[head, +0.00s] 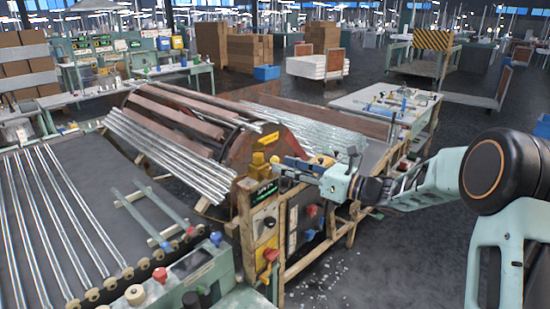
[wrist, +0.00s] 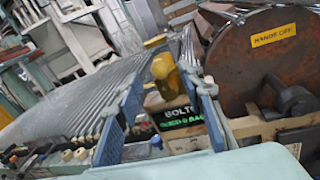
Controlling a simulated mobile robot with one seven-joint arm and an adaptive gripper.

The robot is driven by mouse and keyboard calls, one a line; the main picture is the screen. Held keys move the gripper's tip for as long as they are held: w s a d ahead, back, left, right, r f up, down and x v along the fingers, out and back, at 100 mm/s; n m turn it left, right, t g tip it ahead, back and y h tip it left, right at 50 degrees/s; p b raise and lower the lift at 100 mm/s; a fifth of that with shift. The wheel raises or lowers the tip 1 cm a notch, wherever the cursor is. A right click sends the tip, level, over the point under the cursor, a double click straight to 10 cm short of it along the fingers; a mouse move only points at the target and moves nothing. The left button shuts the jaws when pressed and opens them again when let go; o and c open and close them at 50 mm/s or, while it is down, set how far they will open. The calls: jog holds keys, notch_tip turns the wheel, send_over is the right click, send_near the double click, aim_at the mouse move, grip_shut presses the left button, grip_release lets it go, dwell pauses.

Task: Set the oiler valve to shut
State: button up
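My gripper (head: 290,168) reaches left over the wooden-framed machine in the head view. In the wrist view its two blue fingers (wrist: 166,112) stand wide apart with nothing clamped between them. An amber-yellow fitting with a rounded top (wrist: 165,70) shows between and beyond the fingers; it looks like the oiler, and the same yellow fitting (head: 258,161) stands on the machine's corner in the head view. I see no contact with it. I cannot make out the valve's lever or its setting.
A rusty drum end (wrist: 262,62) with a HANDS OFF label is close to the right finger. Glass tubes (head: 175,155) lie along the machine. A tube rack bench (head: 90,220) stands at left.

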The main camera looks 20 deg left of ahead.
aim_at(274, 159)
jog(key=shift+p+x, duration=0.55)
jog(key=shift+x, duration=1.75)
jog(key=shift+w, duration=0.1)
jog(key=shift+c, duration=0.2)
grip_shut()
